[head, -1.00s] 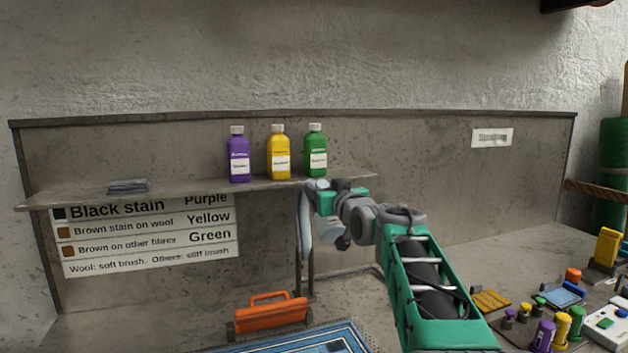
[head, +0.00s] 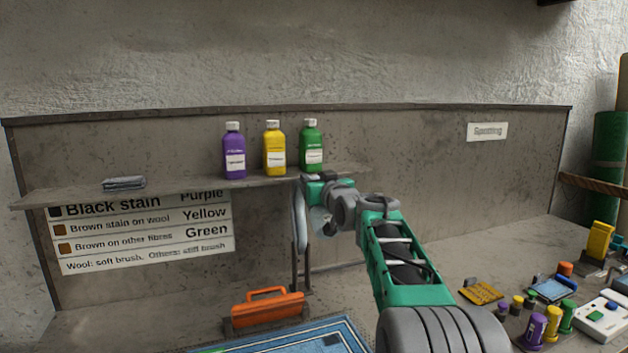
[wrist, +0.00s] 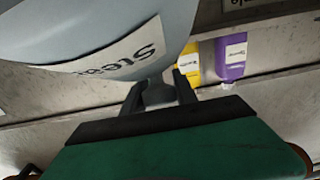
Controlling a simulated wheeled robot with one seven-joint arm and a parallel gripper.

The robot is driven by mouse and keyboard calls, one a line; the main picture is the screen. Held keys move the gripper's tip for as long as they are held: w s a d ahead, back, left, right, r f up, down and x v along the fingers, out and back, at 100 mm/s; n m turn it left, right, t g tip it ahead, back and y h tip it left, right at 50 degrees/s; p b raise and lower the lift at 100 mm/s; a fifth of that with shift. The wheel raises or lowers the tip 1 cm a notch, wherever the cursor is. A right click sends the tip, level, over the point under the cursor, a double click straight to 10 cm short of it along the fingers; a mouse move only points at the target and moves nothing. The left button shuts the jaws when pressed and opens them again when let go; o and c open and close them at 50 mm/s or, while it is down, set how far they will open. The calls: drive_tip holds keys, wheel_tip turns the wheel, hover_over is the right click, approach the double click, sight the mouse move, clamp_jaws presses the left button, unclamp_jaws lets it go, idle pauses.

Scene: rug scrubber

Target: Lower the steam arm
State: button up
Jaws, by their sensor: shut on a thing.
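The steam arm's pale grey-blue head (wrist: 90,30) fills the upper left of the wrist view, with a white label reading "Steam". In the head view the steam arm (head: 300,225) shows as a narrow pale piece hanging below the shelf's right part, beside dark upright posts. My gripper (wrist: 160,92) is shut on a grey part of the steam arm, just below the labelled head in the wrist view. In the head view my gripper (head: 308,188) is at the shelf's front edge, and its fingertips are hard to make out.
Purple (head: 234,152), yellow (head: 274,150) and green (head: 311,148) bottles stand on the shelf (head: 200,184) close to my gripper. An orange-handled tool (head: 266,310) and a blue rug (head: 318,338) lie below. Several small coloured items crowd the bench at right.

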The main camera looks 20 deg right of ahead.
clamp_jaws()
idle(0.8)
